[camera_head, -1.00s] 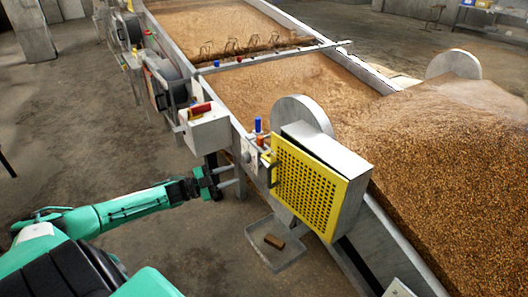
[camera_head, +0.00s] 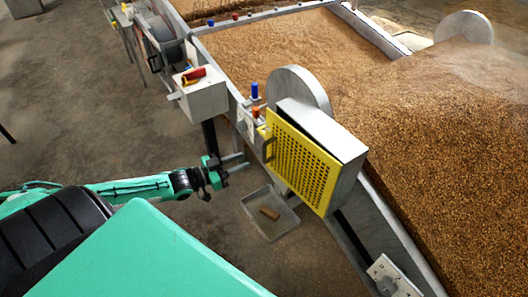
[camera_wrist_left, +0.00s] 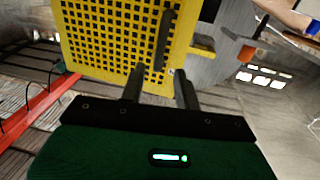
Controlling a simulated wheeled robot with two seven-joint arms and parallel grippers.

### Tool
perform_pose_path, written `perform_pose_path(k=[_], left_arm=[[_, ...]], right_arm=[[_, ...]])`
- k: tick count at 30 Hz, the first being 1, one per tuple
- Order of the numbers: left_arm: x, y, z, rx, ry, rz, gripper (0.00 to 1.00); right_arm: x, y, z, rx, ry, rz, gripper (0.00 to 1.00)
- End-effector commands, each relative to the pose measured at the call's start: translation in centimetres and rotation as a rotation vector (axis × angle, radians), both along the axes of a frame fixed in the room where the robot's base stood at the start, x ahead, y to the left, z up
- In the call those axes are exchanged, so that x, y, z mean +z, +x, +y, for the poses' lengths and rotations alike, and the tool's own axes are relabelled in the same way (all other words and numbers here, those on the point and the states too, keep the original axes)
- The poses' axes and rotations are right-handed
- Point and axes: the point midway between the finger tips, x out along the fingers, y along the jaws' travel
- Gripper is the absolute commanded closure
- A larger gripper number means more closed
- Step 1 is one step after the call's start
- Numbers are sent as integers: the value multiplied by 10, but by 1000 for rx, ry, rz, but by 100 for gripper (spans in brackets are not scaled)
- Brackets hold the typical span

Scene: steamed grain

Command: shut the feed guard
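The feed guard (camera_head: 300,165) is a yellow perforated panel on the front of a grey metal housing (camera_head: 325,130). A dark gap shows along its top edge, so it stands slightly away from the housing. Its dark handle (camera_head: 268,149) is on its left edge. In the left wrist view the guard (camera_wrist_left: 105,35) fills the upper left, with the handle (camera_wrist_left: 164,38) upright near its edge. My left gripper (camera_head: 241,163) is open and empty, just left of the guard and below the handle. In the wrist view its two fingers (camera_wrist_left: 160,85) stand apart, pointing at the handle's lower end. My right gripper is not in view.
A shallow tray (camera_head: 247,203) with a brown block (camera_head: 269,213) lies on the floor below the guard. A grey box (camera_head: 203,97) with a red item stands left. The grain bed (camera_head: 440,120) lies behind the housing. The floor at left is clear.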

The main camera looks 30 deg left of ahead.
Motion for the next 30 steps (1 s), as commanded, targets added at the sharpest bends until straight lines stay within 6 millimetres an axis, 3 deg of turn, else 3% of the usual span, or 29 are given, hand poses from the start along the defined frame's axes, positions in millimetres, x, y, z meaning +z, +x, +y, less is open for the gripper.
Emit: perform_pose_path(k=[18, 30], left_arm=[[1, 69, -37, 0, 0, -2, 68], [0, 83, -44, 0, 1, 0, 68]], right_arm=[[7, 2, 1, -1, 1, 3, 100], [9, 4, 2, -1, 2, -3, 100]])
